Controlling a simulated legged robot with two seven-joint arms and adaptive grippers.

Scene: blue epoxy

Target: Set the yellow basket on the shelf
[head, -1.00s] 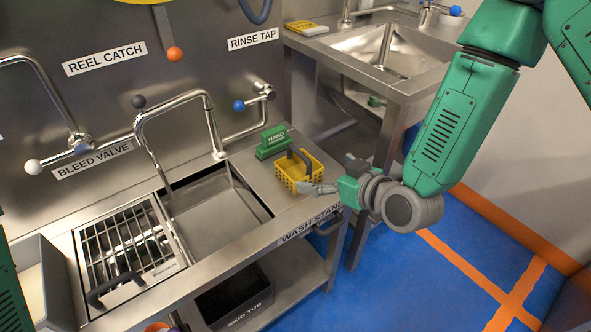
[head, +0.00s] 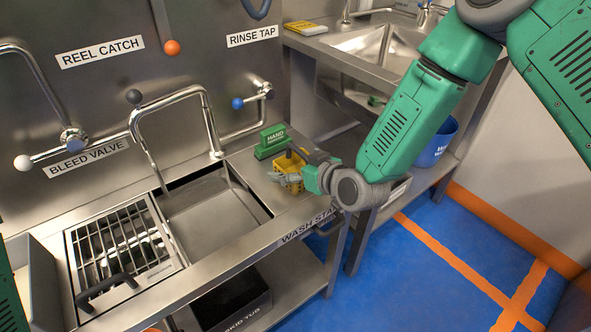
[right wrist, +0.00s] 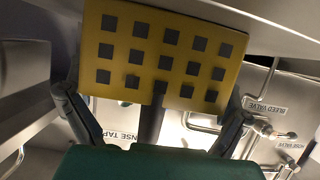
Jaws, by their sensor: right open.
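The yellow basket (head: 289,180) stands on the right end of the steel wash stand counter, its dark handle upward. My right gripper (head: 297,166) is at the basket from the right and partly covers it. In the right wrist view the basket's yellow side with square holes (right wrist: 165,55) fills the top middle. The open fingers of my right gripper (right wrist: 155,118) lie either side of it, with a dark upright bar between them; contact cannot be told. A lower steel shelf (head: 300,284) runs under the wash stand. My left gripper is out of view.
A green block (head: 271,142) stands just behind the basket. A sink basin (head: 213,215) and grate (head: 118,250) lie to the left. A dark skid tub (head: 235,300) takes part of the lower shelf. A blue bucket (head: 436,145) stands under the right-hand sink.

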